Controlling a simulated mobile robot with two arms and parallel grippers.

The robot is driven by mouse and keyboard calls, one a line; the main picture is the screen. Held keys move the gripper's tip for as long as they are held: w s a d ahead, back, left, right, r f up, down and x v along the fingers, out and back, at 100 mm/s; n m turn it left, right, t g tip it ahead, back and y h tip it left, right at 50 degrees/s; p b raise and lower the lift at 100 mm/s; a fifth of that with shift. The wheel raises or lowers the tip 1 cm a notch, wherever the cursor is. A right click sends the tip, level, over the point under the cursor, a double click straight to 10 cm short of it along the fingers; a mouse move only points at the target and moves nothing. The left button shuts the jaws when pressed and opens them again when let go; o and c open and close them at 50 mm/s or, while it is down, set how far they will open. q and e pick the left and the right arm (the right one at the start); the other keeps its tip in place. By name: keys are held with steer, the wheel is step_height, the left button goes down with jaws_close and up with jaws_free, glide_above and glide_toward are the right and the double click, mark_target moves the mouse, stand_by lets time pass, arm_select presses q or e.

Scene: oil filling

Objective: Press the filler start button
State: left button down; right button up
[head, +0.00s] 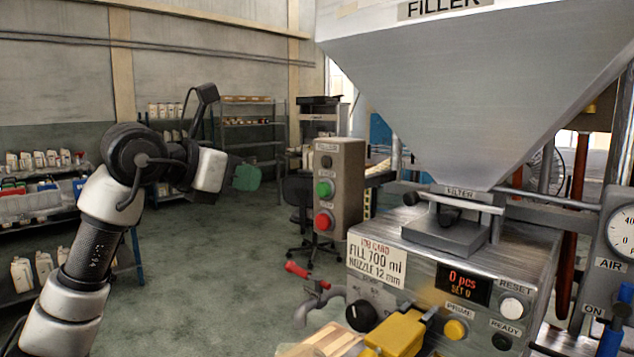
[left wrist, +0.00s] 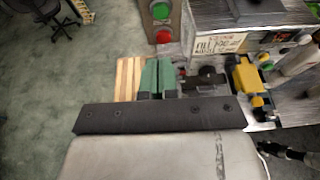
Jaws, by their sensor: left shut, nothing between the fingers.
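The filler control box (head: 339,190) is a grey-brown upright box left of the filler machine. The green button (head: 325,188) sits above a red button (head: 323,221) on its face. I take the green one as the start button, as its label is too small to read. Both show at the top of the left wrist view, green (left wrist: 160,11) and red (left wrist: 163,36). My left gripper (head: 246,177) has green fingers and is left of the box, with a visible gap in the picture. Its fingers (left wrist: 157,78) are together and empty.
The filler's steel hopper (head: 480,75) hangs over the machine body with its display (head: 463,285) and prime button (head: 455,329). A red-handled valve (head: 297,270) and a yellow part (head: 398,335) stand low in front. A chair (head: 300,205) is behind the box. The floor at left is open.

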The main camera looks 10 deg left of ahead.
mark_target(320, 186)
arm_select(q)
steer(key=p+x, duration=0.1)
steer(key=x, duration=0.3)
steer(key=p+x, duration=0.2)
steer(key=x, duration=0.3)
steer(key=r+p+x, duration=0.1)
steer(key=x, duration=0.3)
steer(key=shift+w+d, duration=0.3)
steer(key=shift+d, duration=0.05)
arm_select(e)
steer(key=r, duration=0.2)
steer(key=s+r, duration=0.1)
steer(key=r, duration=0.1)
steer(key=shift+r, duration=0.2)
